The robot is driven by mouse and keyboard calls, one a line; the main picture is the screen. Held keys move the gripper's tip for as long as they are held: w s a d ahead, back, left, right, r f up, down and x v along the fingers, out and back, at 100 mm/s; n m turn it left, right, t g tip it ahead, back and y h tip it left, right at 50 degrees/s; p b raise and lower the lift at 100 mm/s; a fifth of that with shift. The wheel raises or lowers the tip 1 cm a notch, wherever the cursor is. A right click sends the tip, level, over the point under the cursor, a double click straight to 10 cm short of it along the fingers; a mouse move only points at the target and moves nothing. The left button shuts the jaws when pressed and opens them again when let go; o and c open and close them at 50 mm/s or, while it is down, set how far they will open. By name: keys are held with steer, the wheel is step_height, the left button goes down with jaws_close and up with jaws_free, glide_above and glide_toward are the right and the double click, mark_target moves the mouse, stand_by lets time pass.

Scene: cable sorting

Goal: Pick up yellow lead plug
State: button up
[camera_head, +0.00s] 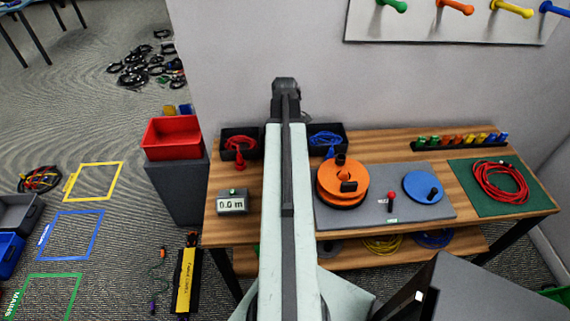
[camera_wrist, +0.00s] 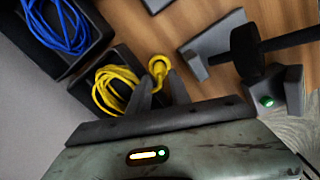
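The yellow lead (camera_wrist: 117,88) lies coiled in a black bin in the wrist view. Its round yellow plug (camera_wrist: 158,66) rests over the wood at the bin's edge. My gripper (camera_wrist: 160,80) is open, its two dark fingers spread apart. The fingertips point at the plug, and the plug shows just beyond the gap between them. Nothing is visibly held. In the head view my arm hides the yellow lead and its plug, and the fingers cannot be made out.
A black bin with a blue lead (camera_wrist: 62,28) stands beside the yellow lead's bin. A dark fixture with a green light (camera_wrist: 267,101) is at the right. On the table are a red lead (camera_head: 239,143), an orange reel (camera_head: 330,176) and a length display (camera_head: 232,202).

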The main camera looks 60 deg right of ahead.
step_height(320, 180, down, 4)
steer(key=shift+s+r+b, duration=0.1)
steer(key=shift+r+b, duration=0.15)
steer(key=shift+b, duration=0.85)
steer(key=shift+r, duration=0.15)
steer(key=shift+c, duration=0.3)
jaws_close()
steer(key=shift+r, duration=0.1)
step_height(320, 180, up, 10)
steer(key=p, duration=1)
steer(key=shift+p, duration=0.35)
